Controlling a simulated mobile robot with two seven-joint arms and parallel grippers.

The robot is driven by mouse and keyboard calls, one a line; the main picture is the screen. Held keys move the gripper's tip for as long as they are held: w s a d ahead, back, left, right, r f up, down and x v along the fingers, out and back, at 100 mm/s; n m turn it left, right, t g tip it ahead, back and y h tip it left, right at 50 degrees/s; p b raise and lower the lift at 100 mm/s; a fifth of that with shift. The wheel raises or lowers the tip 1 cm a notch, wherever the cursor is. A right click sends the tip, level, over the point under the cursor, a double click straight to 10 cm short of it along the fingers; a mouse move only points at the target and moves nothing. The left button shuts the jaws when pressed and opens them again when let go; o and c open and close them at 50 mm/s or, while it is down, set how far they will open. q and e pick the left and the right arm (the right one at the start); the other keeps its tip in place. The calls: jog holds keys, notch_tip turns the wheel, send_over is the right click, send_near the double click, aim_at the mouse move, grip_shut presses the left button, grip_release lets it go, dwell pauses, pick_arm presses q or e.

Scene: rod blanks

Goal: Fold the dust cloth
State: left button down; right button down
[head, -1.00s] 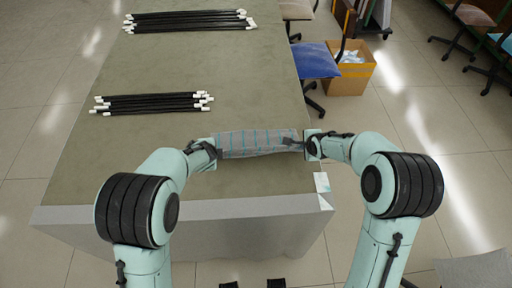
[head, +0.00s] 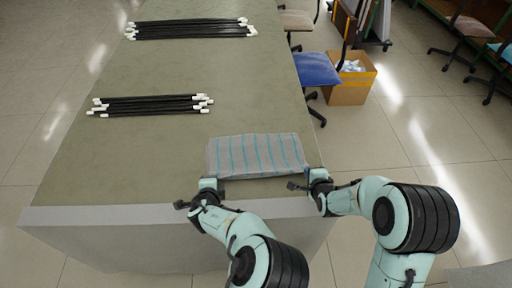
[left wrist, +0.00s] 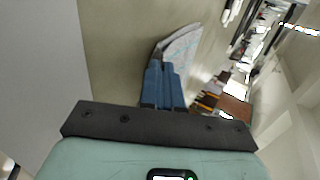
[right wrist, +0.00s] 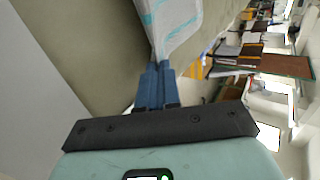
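The dust cloth (head: 258,153), grey with blue-green stripes, lies on the table near its front edge in the head view. My left gripper (head: 207,184) is at the cloth's near left corner, and my right gripper (head: 314,176) is at its near right corner. In the left wrist view the blue fingers are together, with the cloth (left wrist: 181,45) running out from their tips. In the right wrist view the fingers are also together, and the cloth (right wrist: 172,25) narrows to their tips. The exact grip on each corner is small and partly hidden.
A bundle of black rods with white ends (head: 150,104) lies left of the cloth on the table (head: 130,160). Another bundle (head: 190,29) lies at the far end. A blue chair (head: 318,69) and a cardboard box (head: 349,90) stand right of the table. The table behind the cloth is clear.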

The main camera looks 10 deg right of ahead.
jog(key=shift+s+f, duration=0.1)
pick_arm(q)
jog(key=c, duration=1)
grip_release()
jog(key=shift+f, duration=0.1)
pick_arm(e)
jog(key=c, duration=1)
grip_release()
pick_arm(q)
jog(key=shift+s+r, duration=0.1)
jog(key=shift+r, duration=0.2)
pick_arm(e)
jog(key=shift+r, duration=0.3)
pick_arm(q)
jog(key=s+r, duration=0.6)
jog(key=r, duration=0.2)
jog(key=shift+r, duration=0.2)
pick_arm(e)
jog(key=s+r, duration=0.6)
jog(key=r, duration=0.2)
jog(key=shift+r, duration=0.2)
